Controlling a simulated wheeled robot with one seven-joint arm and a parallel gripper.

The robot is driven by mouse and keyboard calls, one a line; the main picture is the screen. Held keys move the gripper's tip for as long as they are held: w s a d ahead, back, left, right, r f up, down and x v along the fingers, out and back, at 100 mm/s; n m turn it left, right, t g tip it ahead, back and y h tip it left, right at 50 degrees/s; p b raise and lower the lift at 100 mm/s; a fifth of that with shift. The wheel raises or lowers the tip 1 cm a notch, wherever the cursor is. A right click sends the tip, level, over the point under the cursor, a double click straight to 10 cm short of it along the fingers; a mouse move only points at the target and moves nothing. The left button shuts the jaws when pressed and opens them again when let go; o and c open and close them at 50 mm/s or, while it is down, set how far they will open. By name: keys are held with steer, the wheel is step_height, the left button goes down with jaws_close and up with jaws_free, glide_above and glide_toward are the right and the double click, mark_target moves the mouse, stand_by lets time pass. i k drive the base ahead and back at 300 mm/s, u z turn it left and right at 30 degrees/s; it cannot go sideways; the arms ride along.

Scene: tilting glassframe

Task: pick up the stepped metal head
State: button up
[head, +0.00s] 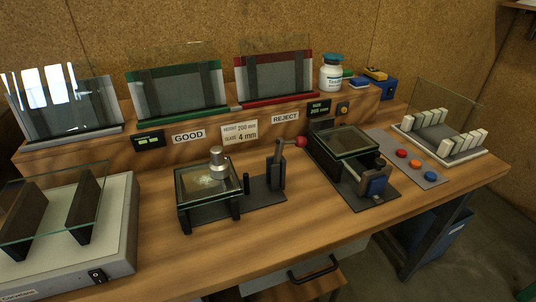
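The stepped metal head (217,163) is a small silver cylinder in tiers, standing upright over the glass-topped tilting frame (207,190) near the middle of the bench. It appears to rest on the glass, towards its far right side; whether it touches is too small to tell. A pale patch shows on the glass in front of it. My gripper is not in view.
A clamp fixture (350,150) is further right. A grey box with glass (110,240) is at left. Bare bench (270,235) lies in front.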

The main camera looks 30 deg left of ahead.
mark_target(219, 166)
steer(key=z, duration=0.3)
steer(key=k, duration=2)
steer(key=u, duration=0.8)
steer(key=i, duration=1.5)
steer(key=z, duration=0.05)
